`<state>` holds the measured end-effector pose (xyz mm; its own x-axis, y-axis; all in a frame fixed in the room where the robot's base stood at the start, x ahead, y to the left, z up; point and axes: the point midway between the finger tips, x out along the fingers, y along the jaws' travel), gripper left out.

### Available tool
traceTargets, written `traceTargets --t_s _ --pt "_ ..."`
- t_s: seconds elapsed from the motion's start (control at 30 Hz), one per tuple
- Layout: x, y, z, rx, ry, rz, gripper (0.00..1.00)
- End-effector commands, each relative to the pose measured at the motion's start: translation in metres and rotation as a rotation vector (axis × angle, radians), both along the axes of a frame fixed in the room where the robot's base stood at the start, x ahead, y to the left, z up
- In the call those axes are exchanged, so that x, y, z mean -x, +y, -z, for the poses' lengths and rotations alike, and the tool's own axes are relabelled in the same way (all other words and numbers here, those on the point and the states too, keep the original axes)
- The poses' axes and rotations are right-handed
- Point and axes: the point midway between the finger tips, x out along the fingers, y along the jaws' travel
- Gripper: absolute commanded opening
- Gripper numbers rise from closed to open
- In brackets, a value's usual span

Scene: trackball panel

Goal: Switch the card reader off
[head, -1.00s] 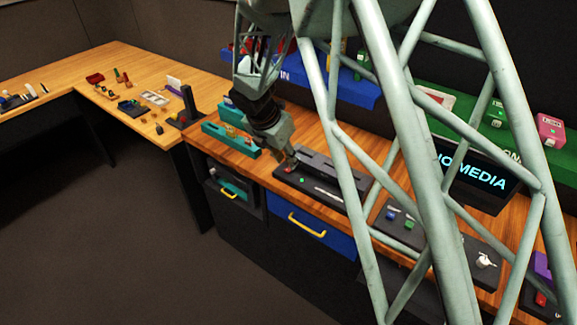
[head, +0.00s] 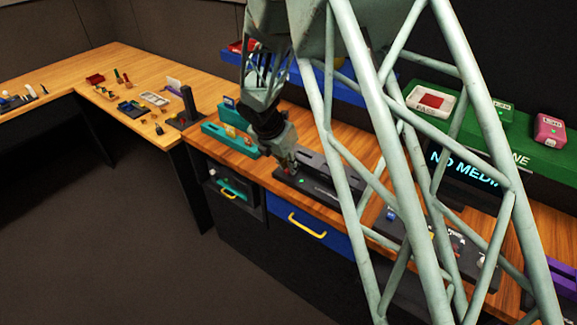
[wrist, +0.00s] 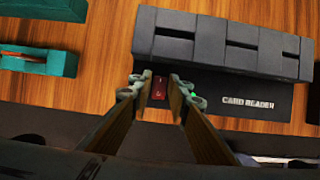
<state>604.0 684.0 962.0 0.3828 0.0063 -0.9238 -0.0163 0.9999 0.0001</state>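The card reader (wrist: 255,90) is a black panel with a raised slotted block along its back and the label CARD READER. In the head view, the card reader (head: 318,188) is on the wooden counter, partly behind my arm. Its red rocker switch (wrist: 159,88) is at the panel's left end, with a small green light (wrist: 193,95) lit to its right. My gripper (wrist: 160,84) is open, its fingertips apart on either side of the switch in the picture. I cannot tell whether they touch it. In the head view, my gripper (head: 288,166) is low over the reader's left end.
A teal slotted holder (head: 229,138) stands left of the reader. A blue drawer with a yellow handle (head: 307,225) is below the counter. A display reading NO MEDIA (head: 462,175) and another dark control panel (head: 440,238) are to the right. Bare wood (wrist: 105,60) shows left of the reader.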

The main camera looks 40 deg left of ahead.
Motion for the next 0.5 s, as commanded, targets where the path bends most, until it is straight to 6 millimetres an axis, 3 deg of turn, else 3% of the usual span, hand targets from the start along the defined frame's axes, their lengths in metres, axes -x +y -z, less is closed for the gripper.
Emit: traceTargets --t_s 0.13,0.5 --pt "0.0000 0.0000 -0.0001 0.000 0.000 0.000 0.03" --pt "0.0008 -0.0003 0.0017 0.000 -0.011 0.001 0.02"
